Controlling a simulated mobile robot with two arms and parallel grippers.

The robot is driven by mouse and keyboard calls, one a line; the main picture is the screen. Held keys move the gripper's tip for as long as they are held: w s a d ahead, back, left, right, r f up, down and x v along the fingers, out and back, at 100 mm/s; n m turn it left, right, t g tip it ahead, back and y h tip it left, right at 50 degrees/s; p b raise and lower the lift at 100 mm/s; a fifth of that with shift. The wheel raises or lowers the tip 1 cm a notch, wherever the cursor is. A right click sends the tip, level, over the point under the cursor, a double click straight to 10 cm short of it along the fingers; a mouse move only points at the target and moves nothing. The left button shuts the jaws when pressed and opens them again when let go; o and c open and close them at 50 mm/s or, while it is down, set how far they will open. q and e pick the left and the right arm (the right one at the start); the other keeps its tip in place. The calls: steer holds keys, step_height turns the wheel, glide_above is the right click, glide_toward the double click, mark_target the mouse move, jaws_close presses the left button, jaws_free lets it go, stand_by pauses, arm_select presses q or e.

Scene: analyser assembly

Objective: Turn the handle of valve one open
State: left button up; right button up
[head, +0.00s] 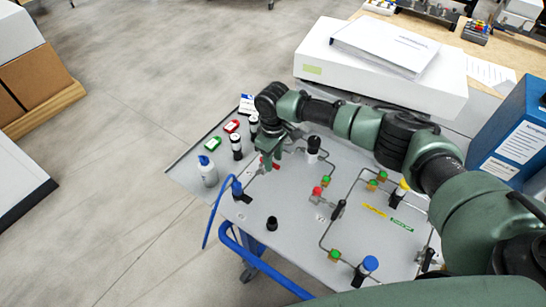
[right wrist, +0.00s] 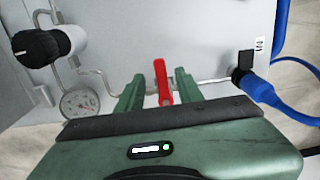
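A red valve handle (right wrist: 162,80) sits on a thin metal pipe in the right wrist view, lying across the pipe line. It shows as a small red piece (head: 276,165) in the head view, partly hidden by my gripper. My right gripper (right wrist: 158,88) is open, with one green finger on each side of the red handle and a gap visible on both sides. In the head view my right gripper (head: 267,158) is low over the grey panel (head: 255,208). A small label (right wrist: 259,45) near the pipe is hard to read. My left gripper is not in view.
A blue hose with its plug (right wrist: 258,87) joins the pipe's right end. A black knob (right wrist: 40,45) and a round gauge (right wrist: 80,102) lie left of the handle.

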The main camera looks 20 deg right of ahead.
steer(key=shift+s, duration=0.2)
jaws_close()
